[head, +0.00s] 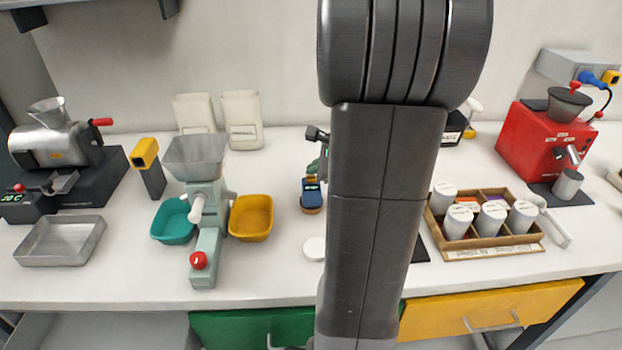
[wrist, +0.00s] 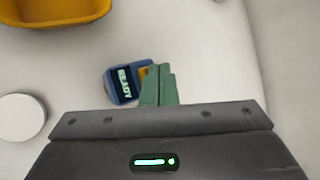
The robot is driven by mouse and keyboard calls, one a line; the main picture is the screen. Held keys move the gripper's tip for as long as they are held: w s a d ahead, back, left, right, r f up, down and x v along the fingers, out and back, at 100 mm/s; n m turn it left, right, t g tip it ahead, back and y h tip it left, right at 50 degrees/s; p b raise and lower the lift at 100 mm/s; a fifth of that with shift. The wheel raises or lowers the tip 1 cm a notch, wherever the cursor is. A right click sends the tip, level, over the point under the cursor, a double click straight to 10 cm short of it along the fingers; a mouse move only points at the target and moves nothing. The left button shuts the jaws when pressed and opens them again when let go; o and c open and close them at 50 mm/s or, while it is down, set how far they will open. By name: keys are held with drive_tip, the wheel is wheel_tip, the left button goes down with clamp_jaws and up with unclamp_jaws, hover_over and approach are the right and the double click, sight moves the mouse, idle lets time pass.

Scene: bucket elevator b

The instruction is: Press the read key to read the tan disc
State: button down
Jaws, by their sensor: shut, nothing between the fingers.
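A blue handheld reader (head: 310,187) stands on the bench left of my arm. It also shows in the wrist view (wrist: 113,88), where its small screen reads READY. A tan disc (head: 312,210) shows as an orange-brown edge at the reader's near end. I cannot make out the read key; my fingers cover part of the reader in the wrist view. My gripper (wrist: 158,70) is shut and empty, its green fingertips over or beside the reader's right side. I cannot tell whether they touch it. In the head view my arm hides most of the gripper.
A white disc (head: 314,248) lies in front of the reader. A yellow bin (head: 250,218), a teal bin (head: 173,220) and a hand mill (head: 205,230) stand left. A wooden tray of white jars (head: 497,246) stands right of my arm. Bare bench surrounds the reader.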

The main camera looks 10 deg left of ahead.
drive_tip(key=shift+f+b, duration=0.3)
drive_tip(key=shift+f, duration=0.2)
idle(0.6)
idle(0.3)
drive_tip(key=shift+r+p, duration=0.8)
drive_tip(key=shift+r, duration=0.05)
drive_tip(key=shift+r, duration=0.1)
wheel_tip(320, 180, up, 5)
drive_tip(key=p, duration=0.4)
drive_tip(key=shift+p, duration=0.35)
